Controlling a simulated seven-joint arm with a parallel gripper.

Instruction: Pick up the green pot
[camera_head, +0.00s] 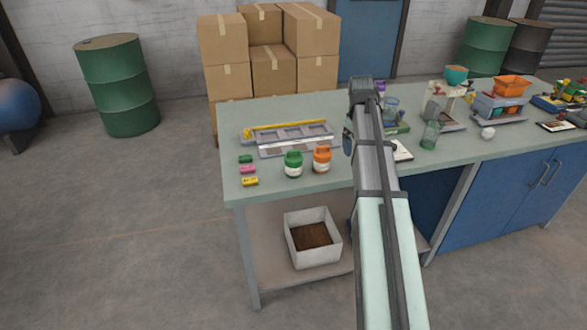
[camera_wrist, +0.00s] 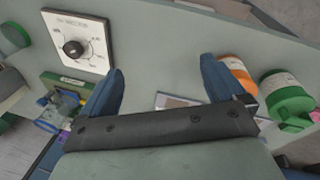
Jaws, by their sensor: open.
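The green pot (camera_head: 293,163), with a pale band around it, stands upright on the workbench near its front edge, at the left of my arm. In the wrist view the green pot (camera_wrist: 287,98) is at the right, outside my fingers. My gripper (camera_wrist: 162,70) is open, with two blue fingers wide apart and nothing between them. It is above the bench, to the right of the pot in the head view, where my arm largely hides it. An orange pot (camera_head: 322,159) stands close beside the green one; it also shows in the wrist view (camera_wrist: 237,74), near a finger.
Green, pink and yellow small blocks (camera_head: 248,170) lie left of the pots. A grey tray (camera_head: 290,139) is behind them. A dial panel (camera_wrist: 76,48), glass beakers (camera_head: 430,134) and a scale are to the right. A box of soil (camera_head: 313,238) sits on the lower shelf.

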